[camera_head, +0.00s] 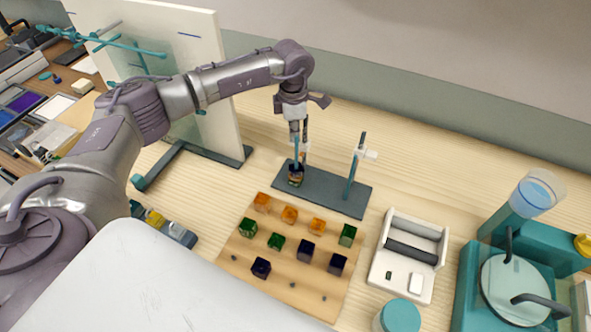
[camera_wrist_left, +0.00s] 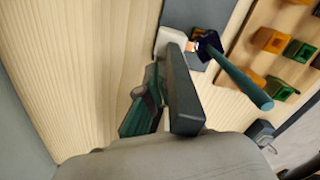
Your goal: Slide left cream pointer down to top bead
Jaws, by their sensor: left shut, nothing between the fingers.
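The left rod (camera_head: 296,150) is teal and stands on a dark grey base (camera_head: 325,190), with a short stack of dark and amber beads (camera_head: 296,174) around its foot. It also shows in the left wrist view (camera_wrist_left: 240,80), with a dark bead (camera_wrist_left: 209,44) at its lower end. The left cream pointer (camera_wrist_left: 172,40) shows beside the rod, just beyond my fingertips; whether they touch it is unclear. In the head view my left gripper (camera_head: 302,138) points down beside the rod, partly hiding the pointer. It is shut and empty. My right gripper is out of view.
A second rod (camera_head: 350,177) with its own cream pointer (camera_head: 367,154) stands on the right of the base. A wooden board (camera_head: 300,270) holds several coloured beads in front. A white tray (camera_head: 402,285) lies to the right. A tall white panel (camera_head: 215,120) stands left.

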